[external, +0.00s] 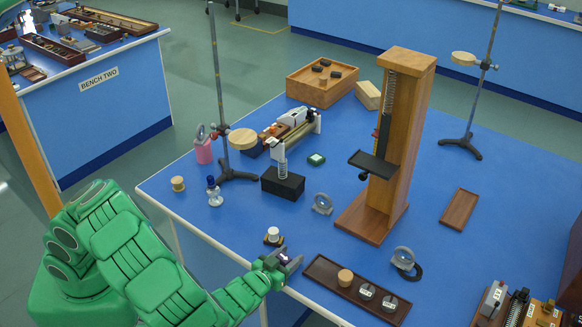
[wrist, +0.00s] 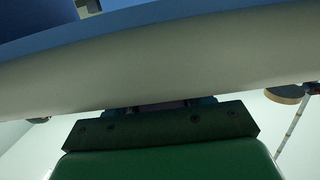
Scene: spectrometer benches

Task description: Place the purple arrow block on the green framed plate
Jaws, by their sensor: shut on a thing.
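My green arm reaches in from the lower left of the external view, and my gripper (external: 289,263) is at the near edge of the blue bench. It is shut on the small purple arrow block (external: 285,258), which shows only as a dark purple bit between the jaws. In the wrist view the fingers are mostly hidden beyond the dark green mount, with a faint purplish strip between them. A small green-edged piece with a pale centre (external: 316,159), which looks like the green framed plate, lies mid-bench, well beyond my gripper. Its top looks bare.
A white knob on a dark base (external: 273,236) stands just behind my gripper. A brown tray with weights (external: 320,268) lies to its right. A black block with a spring (external: 283,184), a lens (external: 322,204) and a tall wooden stand (external: 403,150) surround the middle; blue surface between is clear.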

